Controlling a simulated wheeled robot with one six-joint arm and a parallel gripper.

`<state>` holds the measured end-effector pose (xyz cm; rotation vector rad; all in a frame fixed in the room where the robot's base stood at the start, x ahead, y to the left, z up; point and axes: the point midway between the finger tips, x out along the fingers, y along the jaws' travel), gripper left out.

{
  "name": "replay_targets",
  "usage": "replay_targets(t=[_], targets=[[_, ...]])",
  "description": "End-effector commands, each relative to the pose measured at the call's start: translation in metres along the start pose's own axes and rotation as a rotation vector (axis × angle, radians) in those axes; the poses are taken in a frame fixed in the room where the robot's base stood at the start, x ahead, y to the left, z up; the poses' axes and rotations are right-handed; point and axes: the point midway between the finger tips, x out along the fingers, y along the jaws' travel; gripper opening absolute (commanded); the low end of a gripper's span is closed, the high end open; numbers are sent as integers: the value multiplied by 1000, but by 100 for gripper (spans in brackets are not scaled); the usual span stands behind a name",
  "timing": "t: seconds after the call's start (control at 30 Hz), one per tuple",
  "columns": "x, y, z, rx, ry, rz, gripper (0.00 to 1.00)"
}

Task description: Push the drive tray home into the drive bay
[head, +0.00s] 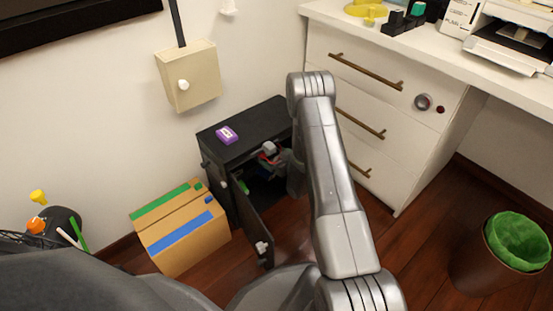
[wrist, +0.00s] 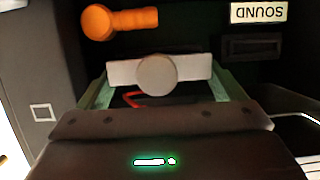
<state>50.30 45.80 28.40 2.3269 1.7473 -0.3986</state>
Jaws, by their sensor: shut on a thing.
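My gripper (head: 279,158) reaches into the open black cabinet (head: 243,132). In the wrist view, my gripper (wrist: 160,88) has its greenish fingers at both ends of a pale bar with a round grey knob (wrist: 158,75), and it is shut on this bar. The bar looks like the front of the drive tray; the rest of the tray is hidden behind it. A small pale piece (head: 269,148) with red below it shows beside my gripper in the head view. The drive bay is mostly dark, and I cannot tell how deep the tray sits.
The cabinet door (head: 252,218) hangs open towards the front. A purple item (head: 227,134) lies on the cabinet top. In the wrist view, an orange knob (wrist: 120,21) and an upside-down SOUND label (wrist: 258,12) show inside. A cardboard box (head: 180,233) stands left; drawers (head: 375,95) stand right.

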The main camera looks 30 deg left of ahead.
Motion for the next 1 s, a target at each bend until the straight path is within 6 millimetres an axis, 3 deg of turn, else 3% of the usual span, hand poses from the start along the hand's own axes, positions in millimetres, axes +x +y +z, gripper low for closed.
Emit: replay_targets(t=[0.4,0.43,0.5,0.77,1.0], targets=[[10,0,-4,0,1,-1,59],[10,0,-4,0,1,-1,91],[10,0,-4,0,1,0,100],[7,0,-4,1,-2,0,100],[-31,1,-7,3,-3,2,100]])
